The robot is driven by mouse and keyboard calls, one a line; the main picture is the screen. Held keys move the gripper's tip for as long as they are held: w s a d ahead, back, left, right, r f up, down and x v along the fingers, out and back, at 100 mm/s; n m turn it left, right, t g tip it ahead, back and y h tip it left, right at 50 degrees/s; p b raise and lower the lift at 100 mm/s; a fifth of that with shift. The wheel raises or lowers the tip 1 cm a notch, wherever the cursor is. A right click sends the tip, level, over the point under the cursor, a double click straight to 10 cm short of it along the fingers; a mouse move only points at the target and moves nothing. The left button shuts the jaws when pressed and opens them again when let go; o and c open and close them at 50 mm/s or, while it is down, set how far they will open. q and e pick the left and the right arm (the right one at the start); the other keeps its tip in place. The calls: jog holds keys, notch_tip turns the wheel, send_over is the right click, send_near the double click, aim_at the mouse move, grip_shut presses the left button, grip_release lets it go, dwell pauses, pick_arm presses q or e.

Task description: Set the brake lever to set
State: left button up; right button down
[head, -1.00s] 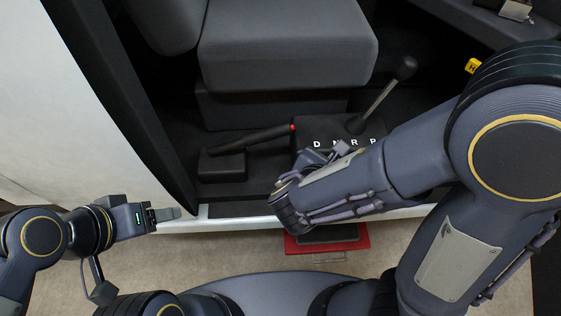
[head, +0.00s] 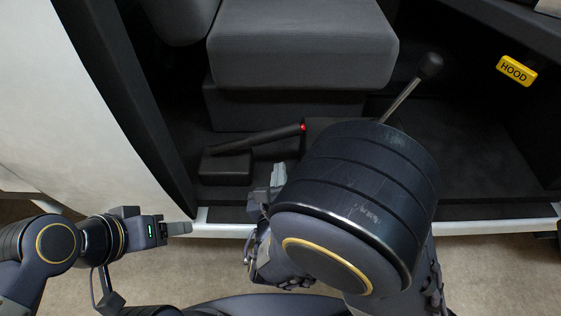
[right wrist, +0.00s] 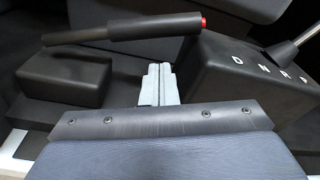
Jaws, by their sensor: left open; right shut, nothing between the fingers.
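The brake lever (head: 258,137) is a black bar with a red button at its right end, rising slightly to the right from a black base block (head: 225,165). It also shows in the right wrist view (right wrist: 130,30), lying above its block at the left. My right gripper (head: 278,172) is shut and empty, below and in front of the lever's red-tipped end, apart from it. In the right wrist view its closed fingers (right wrist: 159,82) point up toward the lever's grip. My left gripper (head: 188,228) is open and empty at the left, outside the door sill.
A gear shifter (head: 405,84) stands on a console marked D N R P (right wrist: 232,75), right of the brake lever. A grey seat (head: 300,50) is behind. A yellow HOOD handle (head: 516,71) is at right. The pale door sill (head: 490,227) runs across the front.

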aim_at(255, 138)
pick_arm(q)
jog(key=shift+f+b, duration=0.75)
jog(key=shift+f, duration=0.1)
pick_arm(e)
jog(key=w+f, duration=0.1)
jog(key=w, duration=0.7)
jog(key=shift+w+d, duration=0.25)
jog(key=shift+w, duration=0.1)
